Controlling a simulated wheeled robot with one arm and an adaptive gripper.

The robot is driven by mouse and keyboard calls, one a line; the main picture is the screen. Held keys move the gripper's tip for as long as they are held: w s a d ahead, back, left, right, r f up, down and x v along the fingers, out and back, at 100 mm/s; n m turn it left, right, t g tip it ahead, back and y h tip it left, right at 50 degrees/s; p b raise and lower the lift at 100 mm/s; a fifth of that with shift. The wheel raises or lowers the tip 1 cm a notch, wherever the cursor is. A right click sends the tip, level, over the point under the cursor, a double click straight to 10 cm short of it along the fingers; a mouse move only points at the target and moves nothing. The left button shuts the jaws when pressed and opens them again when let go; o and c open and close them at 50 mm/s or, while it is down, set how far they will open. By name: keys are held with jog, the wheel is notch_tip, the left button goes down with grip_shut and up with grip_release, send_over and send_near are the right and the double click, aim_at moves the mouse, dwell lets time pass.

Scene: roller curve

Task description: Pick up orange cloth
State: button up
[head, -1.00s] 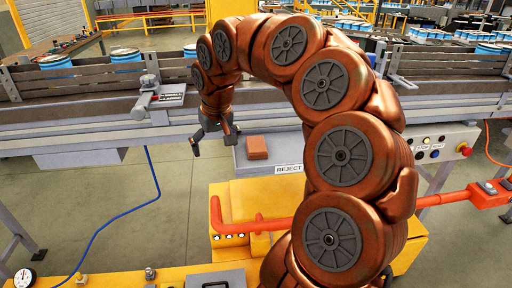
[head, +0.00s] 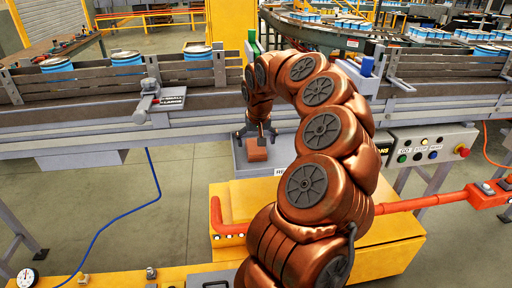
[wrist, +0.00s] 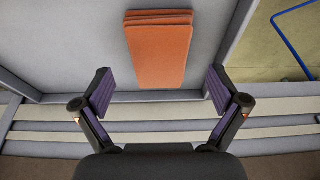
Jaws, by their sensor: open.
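The orange cloth (head: 257,154) is a folded, layered pad lying on the grey reject tray (head: 241,163). In the wrist view the cloth (wrist: 158,47) lies flat at the top middle, ahead of the fingertips and centred between them. My gripper (head: 256,134) is just above the cloth in the head view, pointing down. In the wrist view my gripper (wrist: 159,93) is open, with its dark fingers wide apart and nothing between them. Whether a fingertip touches the cloth cannot be told.
A conveyor (head: 70,115) with metal rails runs behind the tray. A control panel with buttons (head: 432,148) is to the right. A yellow housing (head: 235,197) and an orange-red pipe (head: 420,203) lie in front. A blue hose (wrist: 290,40) shows in the wrist view.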

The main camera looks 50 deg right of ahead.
jog(key=shift+x, duration=1.45)
jog(key=c, duration=1.3)
jog(key=shift+r, duration=0.1)
jog(key=shift+r+b, duration=0.5)
jog(key=shift+r, duration=1.15)
jog(key=s+a+r+b, duration=0.1)
jog(key=s+a+b, duration=0.4)
jog(key=s+a, duration=0.4)
jog(key=shift+s+a+r, duration=0.3)
jog(key=shift+s+a, duration=0.1)
jog(key=shift+s, duration=1.55)
